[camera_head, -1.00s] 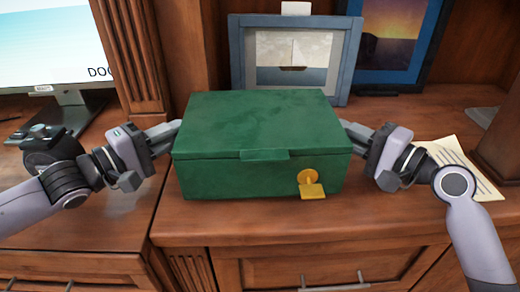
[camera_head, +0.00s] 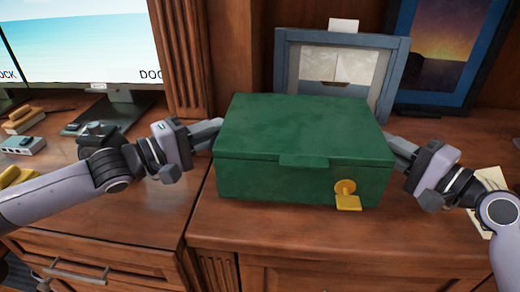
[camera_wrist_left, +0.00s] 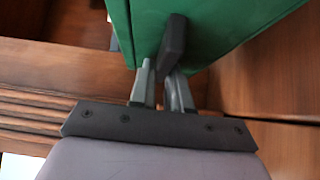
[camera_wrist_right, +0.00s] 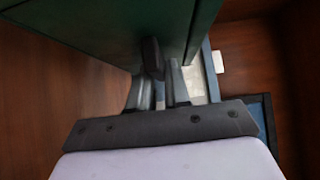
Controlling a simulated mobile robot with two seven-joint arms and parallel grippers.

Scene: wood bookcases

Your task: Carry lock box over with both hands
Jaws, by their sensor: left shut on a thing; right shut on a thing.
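The green lock box (camera_head: 302,135) has a shut lid and a yellow padlock (camera_head: 347,195) on its front. It is level, over the wooden desk top; I cannot tell whether its bottom touches the wood. My left gripper (camera_head: 214,128) is shut on the box's left side, and the left wrist view shows its fingers (camera_wrist_left: 165,80) against the green wall. My right gripper (camera_head: 392,145) is shut on the right side; its fingers (camera_wrist_right: 155,82) show against the dark green wall in the right wrist view. The exact grip points are partly hidden by the fingers.
A blue-framed picture (camera_head: 290,65) stands close behind the box, with a sunset picture (camera_head: 440,45) to its right. A monitor (camera_head: 80,45) and small items stand at the left. Papers (camera_head: 490,178) lie by my right arm.

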